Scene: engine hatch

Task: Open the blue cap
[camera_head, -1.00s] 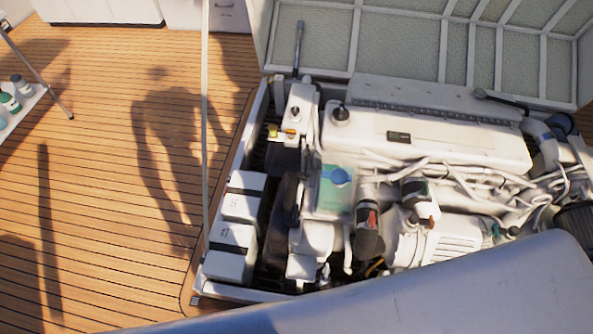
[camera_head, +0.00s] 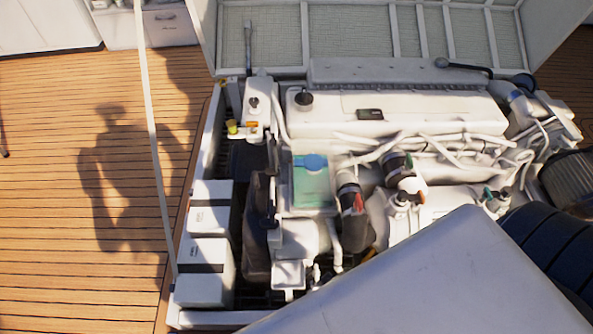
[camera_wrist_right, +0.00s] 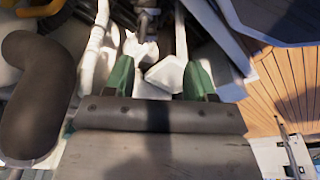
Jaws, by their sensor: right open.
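The blue cap (camera_head: 314,161) sits on top of a translucent teal reservoir (camera_head: 312,188) near the middle of the engine in the head view. It looks seated on the reservoir. No gripper shows near it in the head view. My right gripper (camera_wrist_right: 160,77) shows in the right wrist view with two green fingertips spread apart and nothing between them. White engine parts lie beyond the fingertips. I cannot make out the blue cap in the wrist view. My left gripper is in neither current view.
A raised hatch lid (camera_head: 285,35) stands behind the engine. White boxes (camera_head: 205,272) line the left of the bay. A thin pole (camera_head: 155,130) rises at the left. Hoses (camera_head: 350,205) lie right of the reservoir. The wooden deck (camera_head: 60,220) at left is clear.

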